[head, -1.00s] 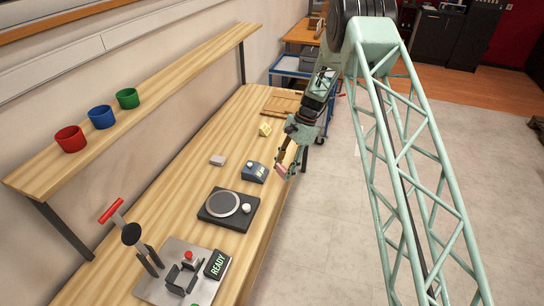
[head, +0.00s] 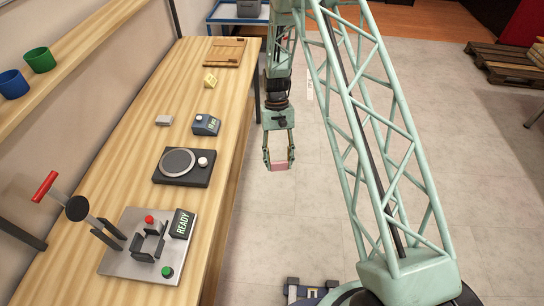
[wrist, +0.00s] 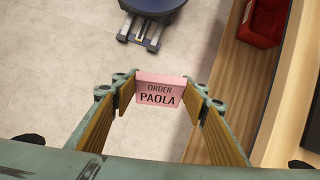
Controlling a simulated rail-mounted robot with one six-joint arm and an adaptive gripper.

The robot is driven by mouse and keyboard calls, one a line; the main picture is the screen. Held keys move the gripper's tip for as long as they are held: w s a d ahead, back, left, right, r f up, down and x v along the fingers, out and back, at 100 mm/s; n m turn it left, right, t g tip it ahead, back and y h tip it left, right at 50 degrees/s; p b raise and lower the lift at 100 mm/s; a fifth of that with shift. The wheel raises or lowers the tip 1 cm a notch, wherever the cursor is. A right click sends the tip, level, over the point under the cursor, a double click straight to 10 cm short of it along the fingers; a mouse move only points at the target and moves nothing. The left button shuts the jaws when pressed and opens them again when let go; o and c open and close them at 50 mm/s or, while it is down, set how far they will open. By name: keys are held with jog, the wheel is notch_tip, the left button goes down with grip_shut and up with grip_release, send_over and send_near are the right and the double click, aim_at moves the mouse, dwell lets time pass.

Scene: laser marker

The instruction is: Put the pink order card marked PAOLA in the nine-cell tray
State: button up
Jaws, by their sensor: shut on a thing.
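The pink order card (wrist: 160,92), with ORDER PAOLA in dark letters, is gripped between the two fingertips of my gripper (wrist: 161,88). In the head view my gripper (head: 279,163) hangs beyond the right edge of the bench, pointing down, with the pink card (head: 278,166) at its tips over the floor.
A red bin (wrist: 262,22) shows beside the bench.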

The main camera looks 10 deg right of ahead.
notch_tip(320, 180, down, 6)
jog(key=s+d+n+b, duration=0.1)
jog(key=s+b, duration=0.1)
jog(key=b, duration=0.2)
jog(key=shift+s+d+r+h+b, duration=0.15)
jog(key=shift+s+d+h+b, duration=0.05)
jog(key=shift+h+b, duration=0.15)
